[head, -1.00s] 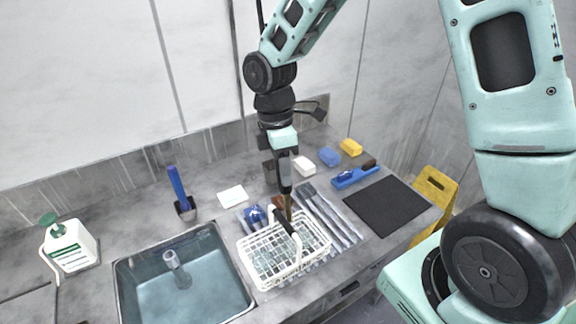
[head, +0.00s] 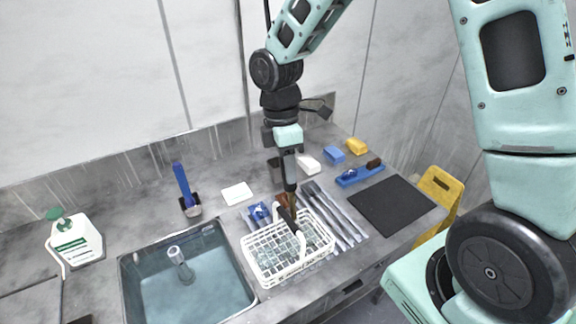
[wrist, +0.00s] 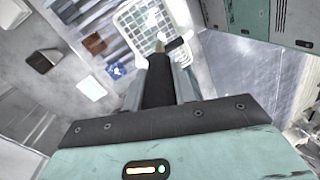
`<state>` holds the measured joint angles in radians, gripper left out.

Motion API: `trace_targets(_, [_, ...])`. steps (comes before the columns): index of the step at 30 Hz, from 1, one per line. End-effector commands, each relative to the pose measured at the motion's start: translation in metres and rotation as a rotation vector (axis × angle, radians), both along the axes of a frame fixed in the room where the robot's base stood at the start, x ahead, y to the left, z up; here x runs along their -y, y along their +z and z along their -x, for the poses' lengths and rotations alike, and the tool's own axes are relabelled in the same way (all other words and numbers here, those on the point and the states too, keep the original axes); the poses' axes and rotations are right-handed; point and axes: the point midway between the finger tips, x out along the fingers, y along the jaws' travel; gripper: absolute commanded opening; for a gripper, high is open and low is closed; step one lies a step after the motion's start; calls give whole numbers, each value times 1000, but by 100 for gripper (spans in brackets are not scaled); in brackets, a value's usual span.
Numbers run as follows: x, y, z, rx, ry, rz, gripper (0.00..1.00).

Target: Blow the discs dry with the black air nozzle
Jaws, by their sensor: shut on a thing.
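My gripper (head: 291,182) is shut on the black air nozzle (wrist: 157,82), which points away from the jaws and ends in a brass tip. In the head view the tip is over the back part of the white wire basket (head: 262,279), close to the dark grip of its handle. The basket also shows in the wrist view (wrist: 126,20), beyond the tip. Pale, glassy shapes that may be the discs show dimly through the basket's wires. I cannot make out single discs or whether they are wet.
A sink (head: 122,285) lies left of the basket. Grey strips (head: 336,215) and a black mat (head: 390,206) lie to its right. Behind are a blue-handled brush (head: 183,185), a white card (head: 237,193), coloured blocks (head: 333,155) and a blue tool (head: 360,175). A white bottle (head: 75,240) stands far left.

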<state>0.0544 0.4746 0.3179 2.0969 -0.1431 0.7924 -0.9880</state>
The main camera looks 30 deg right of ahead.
Motion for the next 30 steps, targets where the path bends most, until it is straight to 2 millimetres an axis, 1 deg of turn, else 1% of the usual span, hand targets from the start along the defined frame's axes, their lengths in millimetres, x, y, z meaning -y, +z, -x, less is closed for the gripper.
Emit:
trace_targets(4, [0, 1, 0, 1, 0, -1, 4])
trace_targets(7, [0, 6, 0, 1, 0, -1, 4])
trace_targets(21, [0, 50, 0, 1, 0, 0, 4])
trace_targets(30, [0, 50, 0, 0, 0, 0, 4])
